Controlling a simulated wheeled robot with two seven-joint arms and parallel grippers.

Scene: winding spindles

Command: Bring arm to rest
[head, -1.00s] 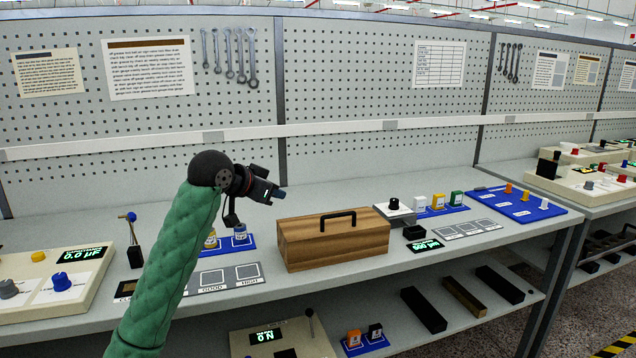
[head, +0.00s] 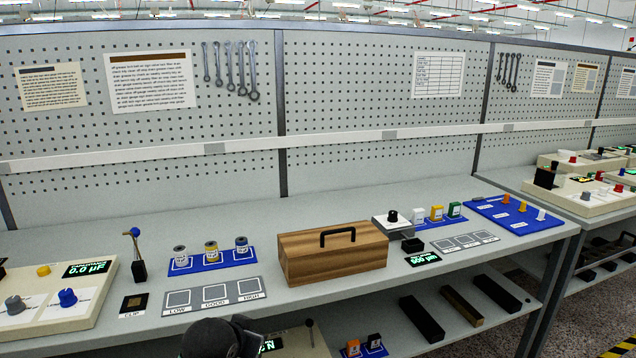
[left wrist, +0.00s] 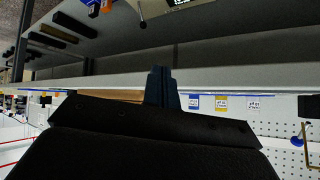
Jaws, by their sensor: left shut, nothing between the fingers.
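My left arm shows in the head view only as a dark rounded joint (head: 215,338) at the bottom edge, in front of the bench. Its fingers are hidden there. In the left wrist view, the left gripper (left wrist: 161,88) has its dark fingers together with nothing between them. It is near the bench's front edge (left wrist: 230,82), apart from the objects on top. That view looks upside down. My right gripper is in neither view.
The bench top holds a wooden box (head: 300,258), a blue tray (head: 180,268) with several small cans, a LOW/GOOD/HIGH mat (head: 196,309) and a meter panel (head: 100,295). A lower shelf (head: 380,315) carries dark bars. Pegboard stands behind.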

